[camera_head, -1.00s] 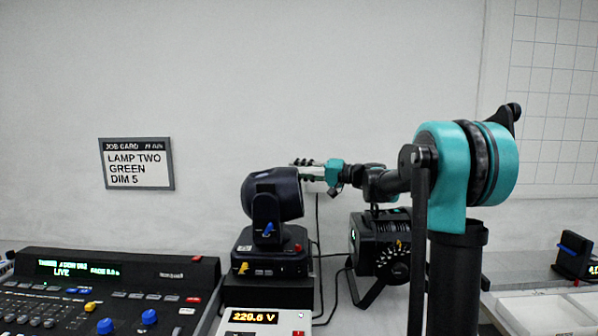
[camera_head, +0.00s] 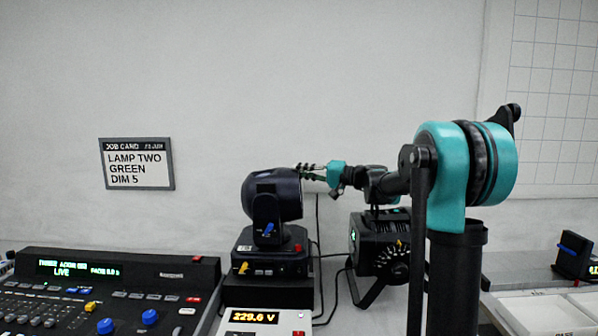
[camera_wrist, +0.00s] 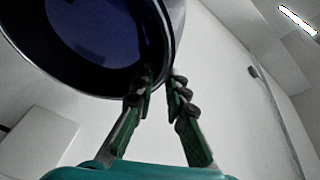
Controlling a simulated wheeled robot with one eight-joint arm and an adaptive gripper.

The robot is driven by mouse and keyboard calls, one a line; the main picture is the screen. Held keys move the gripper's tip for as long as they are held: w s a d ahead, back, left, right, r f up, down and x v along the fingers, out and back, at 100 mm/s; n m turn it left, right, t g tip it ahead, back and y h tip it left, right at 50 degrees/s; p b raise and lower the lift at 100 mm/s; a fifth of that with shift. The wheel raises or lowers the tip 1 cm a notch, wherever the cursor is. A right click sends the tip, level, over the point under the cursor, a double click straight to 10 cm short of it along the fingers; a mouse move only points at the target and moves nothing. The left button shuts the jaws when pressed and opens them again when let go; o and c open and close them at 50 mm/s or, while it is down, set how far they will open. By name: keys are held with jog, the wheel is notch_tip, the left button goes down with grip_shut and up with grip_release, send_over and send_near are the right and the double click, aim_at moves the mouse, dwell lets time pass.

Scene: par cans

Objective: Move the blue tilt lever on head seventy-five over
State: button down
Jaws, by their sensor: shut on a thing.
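The black moving-head lamp (camera_head: 272,194) stands on its base left of my arm; no number seventy-five is readable on it. Its blue tilt lever (camera_head: 268,229) sits on the yoke's near side, with nothing touching it. My gripper (camera_head: 304,171) is at the upper right edge of the lamp head, well above the lever. In the wrist view my gripper (camera_wrist: 163,88) is shut on the rim of the lamp head (camera_wrist: 98,40), one finger over the dark lens side and one outside. The lever is out of sight there.
A yellow lever (camera_head: 242,267) and a red button sit on the lamp's base. A second lamp with a dial (camera_head: 385,245) stands close right, under my arm. A lighting console (camera_head: 110,290) lies left, a voltage display (camera_head: 255,317) in front. Cables hang behind.

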jog(key=shift+d+f, duration=0.55)
jog(key=shift+f, duration=0.25)
jog(key=c, duration=1.5)
grip_release()
jog(key=shift+w, duration=0.1)
jog(key=shift+c, duration=0.2)
jog(key=v, duration=1.2)
